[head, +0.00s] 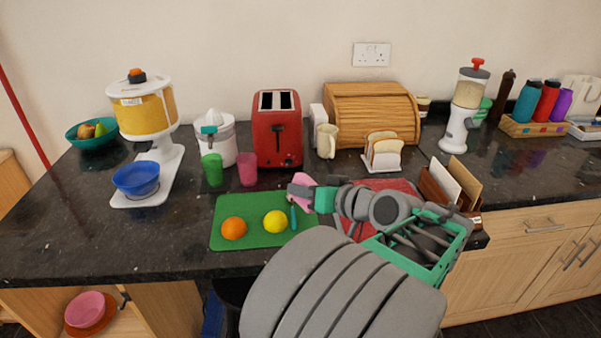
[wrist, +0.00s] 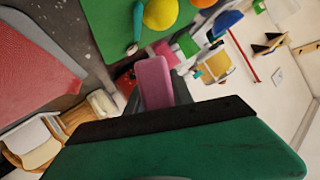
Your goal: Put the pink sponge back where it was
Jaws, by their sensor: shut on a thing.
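The pink sponge (wrist: 153,80) is held in my gripper (wrist: 153,95), with its upper part sticking out in the wrist view. In the head view the sponge (head: 302,181) shows as a small pink patch at the end of my arm, above the right edge of the green cutting board (head: 255,240). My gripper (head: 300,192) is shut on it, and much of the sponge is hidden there. A red mat (head: 400,187) lies to the right, partly hidden by my arm. I cannot tell which spot the sponge came from.
An orange (head: 233,229), a lemon (head: 275,222) and a teal-handled tool (head: 293,217) lie on the board. A red toaster (head: 277,135), a pink cup (head: 248,170) and a green cup (head: 212,169) stand behind.

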